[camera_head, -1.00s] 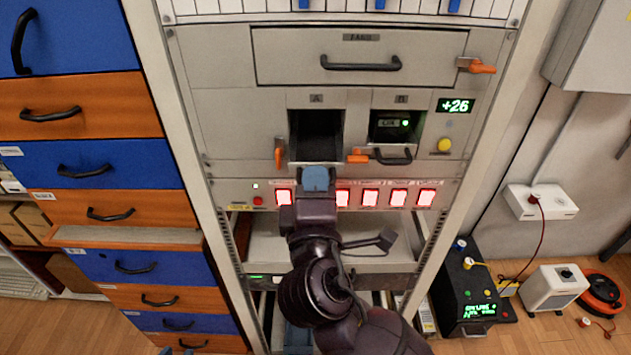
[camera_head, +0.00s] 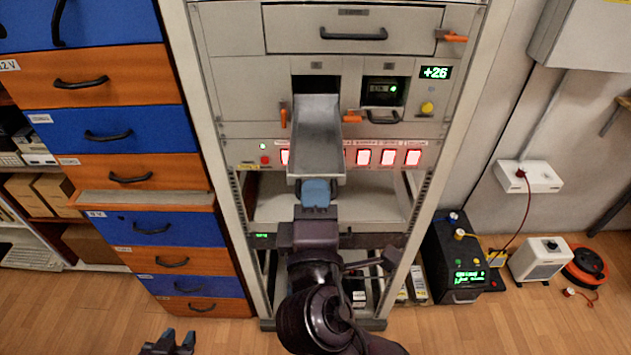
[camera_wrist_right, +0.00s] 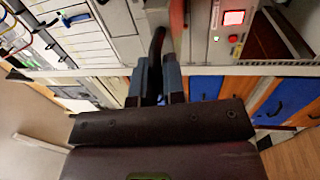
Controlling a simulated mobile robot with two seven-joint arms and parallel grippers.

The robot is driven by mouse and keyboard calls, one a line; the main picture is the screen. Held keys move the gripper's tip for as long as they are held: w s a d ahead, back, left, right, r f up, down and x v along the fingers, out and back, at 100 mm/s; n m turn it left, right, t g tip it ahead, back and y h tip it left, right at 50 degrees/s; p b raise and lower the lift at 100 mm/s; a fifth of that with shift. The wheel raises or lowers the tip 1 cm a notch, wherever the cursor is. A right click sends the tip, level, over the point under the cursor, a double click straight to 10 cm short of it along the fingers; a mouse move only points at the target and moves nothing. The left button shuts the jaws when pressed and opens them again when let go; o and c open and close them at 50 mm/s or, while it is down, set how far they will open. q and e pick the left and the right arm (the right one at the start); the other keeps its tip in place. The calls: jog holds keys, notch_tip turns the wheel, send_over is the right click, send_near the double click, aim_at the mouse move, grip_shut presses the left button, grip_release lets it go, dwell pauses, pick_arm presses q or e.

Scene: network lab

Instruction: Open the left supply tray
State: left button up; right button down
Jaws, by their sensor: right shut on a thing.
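The left supply tray (camera_head: 318,125), a grey metal tray, juts far out of slot A in the rack toward me. My right gripper (camera_head: 317,190) is at its front end, shut on its handle; the blue fingers hide the handle in the head view. In the right wrist view, the right gripper (camera_wrist_right: 157,80) has its fingers around the black handle (camera_wrist_right: 157,45). An orange latch (camera_head: 283,118) beside the slot points upright. My left gripper (camera_head: 168,345) is open and empty at the lower left, over the floor.
The right tray bay (camera_head: 384,92) is closed, with an orange latch (camera_head: 352,118) lying sideways. Red-lit switches (camera_head: 388,157) line the panel below. A blue and orange drawer cabinet (camera_head: 140,175) stands left; a black power unit (camera_head: 458,255) stands right. The floor in front is clear.

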pick_arm(q)
jog(key=shift+r, duration=0.1)
pick_arm(e)
jog(key=shift+s, duration=0.6)
jog(key=c, duration=1.2)
grip_release()
pick_arm(q)
jog(key=shift+s, duration=0.1)
jog(key=shift+s, duration=0.2)
